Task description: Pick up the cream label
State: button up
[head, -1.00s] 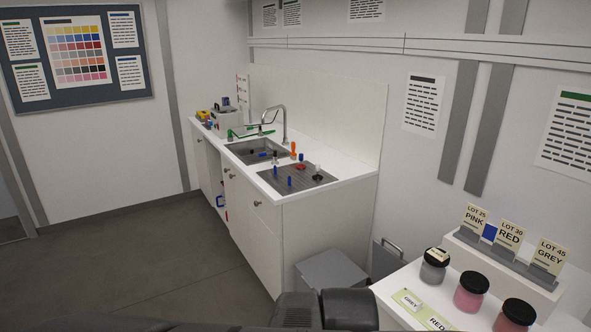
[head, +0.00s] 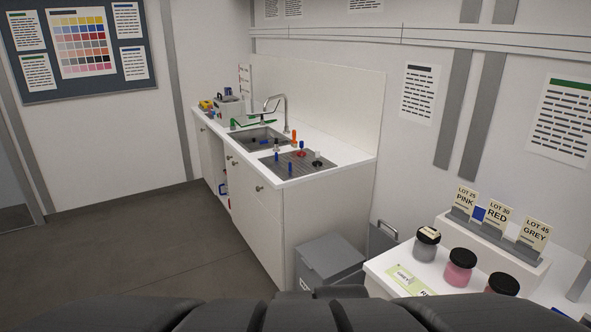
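In the head view, a small cream label (head: 430,232) lies on the black lid of the grey jar (head: 426,251), at the left end of a row of jars on the white counter at lower right. Another small pale label reading GREY (head: 405,279) lies on a pale green card (head: 421,287) in front of the jars. Cream lot cards for PINK (head: 465,200), RED (head: 497,213) and GREY (head: 535,234) stand upright in a grey holder behind. My gripper is not in view; dark parts of my own body fill the bottom edge.
Pink jars (head: 460,267) stand close beside the grey jar. A blue piece (head: 479,213) sits between the PINK and RED cards. A grey bin (head: 328,262) stands left of the counter. The sink unit (head: 264,235) is farther back, with open floor to its left.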

aim_at(432, 235)
jog(key=i, duration=0.1)
jog(key=k+j, duration=0.15)
jog(key=k+l, duration=0.3)
jog(key=k+j+z, duration=0.1)
jog(key=k+u, duration=0.1)
jog(key=k, duration=0.4)
